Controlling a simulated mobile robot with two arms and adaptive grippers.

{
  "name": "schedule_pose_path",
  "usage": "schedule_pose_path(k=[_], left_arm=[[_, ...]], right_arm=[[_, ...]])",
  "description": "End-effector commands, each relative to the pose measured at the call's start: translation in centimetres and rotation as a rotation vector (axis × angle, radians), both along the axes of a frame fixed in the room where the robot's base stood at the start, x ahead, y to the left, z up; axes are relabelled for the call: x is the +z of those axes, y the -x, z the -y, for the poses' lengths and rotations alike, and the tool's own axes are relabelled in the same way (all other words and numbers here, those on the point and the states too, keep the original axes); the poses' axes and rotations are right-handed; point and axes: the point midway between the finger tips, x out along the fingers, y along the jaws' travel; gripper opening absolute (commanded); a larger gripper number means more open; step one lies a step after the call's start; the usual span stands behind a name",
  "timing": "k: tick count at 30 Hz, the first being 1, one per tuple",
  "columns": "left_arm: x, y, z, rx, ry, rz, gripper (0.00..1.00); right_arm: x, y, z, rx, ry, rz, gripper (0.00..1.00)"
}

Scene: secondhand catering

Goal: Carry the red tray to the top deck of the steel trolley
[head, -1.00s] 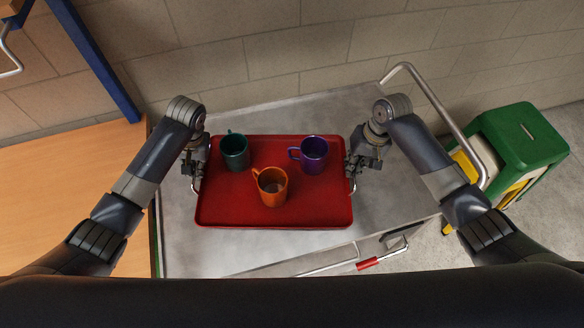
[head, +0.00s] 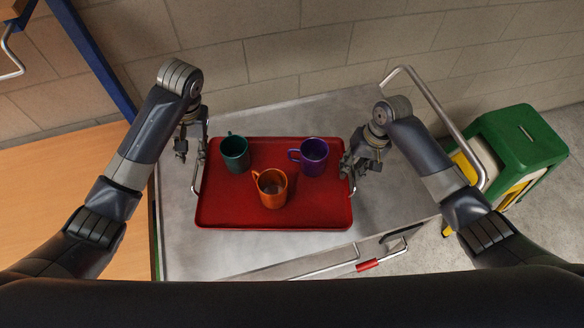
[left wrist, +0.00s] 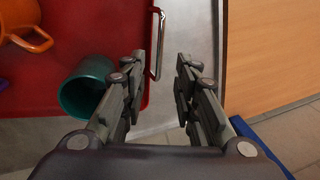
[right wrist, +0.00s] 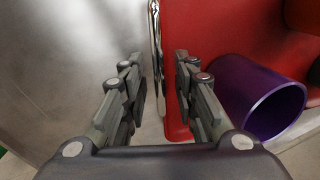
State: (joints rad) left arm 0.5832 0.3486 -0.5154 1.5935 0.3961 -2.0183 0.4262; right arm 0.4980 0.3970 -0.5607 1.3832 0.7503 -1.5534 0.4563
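The red tray (head: 228,208) lies on the steel trolley's top deck (head: 285,115). It bears a green mug (head: 235,153), an orange mug (head: 271,190) and a purple mug (head: 314,156), all upright. My left gripper (head: 192,150) is open and empty, raised beyond the tray's left handle; in the left wrist view that handle (left wrist: 157,45) is clear of its fingers. My right gripper (head: 354,172) is at the tray's right side. In the right wrist view its fingers are apart, with the right handle (right wrist: 156,50) in line with the gap between them.
A wooden table (head: 75,195) adjoins the trolley on the left, with a blue post (head: 95,60) behind it. The trolley's push rail (head: 445,115) rises on the right. Beyond it stands a green and yellow bin (head: 520,140). A block wall closes the back.

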Motion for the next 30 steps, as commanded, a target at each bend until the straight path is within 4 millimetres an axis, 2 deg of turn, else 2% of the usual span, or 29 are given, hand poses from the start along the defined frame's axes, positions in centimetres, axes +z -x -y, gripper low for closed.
schedule_pose_path(k=[6,13,16,20,30], left_arm=[[1.4,-0.2,0.2,-0.005,-0.004,0.005,0.28],[1.8,0.1,0.3,-0.001,-0.003,-0.002,0.28],[1.9,0.1,0.3,0.000,-0.003,-0.003,0.28],[1.9,0.1,0.3,0.000,-0.002,-0.004,0.28],[1.8,0.1,0.3,0.000,-0.002,-0.004,0.28]], right_arm=[[0.0,0.0,0.0,0.000,0.000,0.000,0.27],[0.1,0.0,0.0,0.000,0.000,0.001,0.27],[0.8,-0.1,0.2,0.001,0.000,0.002,0.27],[3.0,-0.1,0.6,-0.001,-0.001,0.005,0.27],[9.7,-0.1,1.9,0.000,0.000,0.003,0.27]])
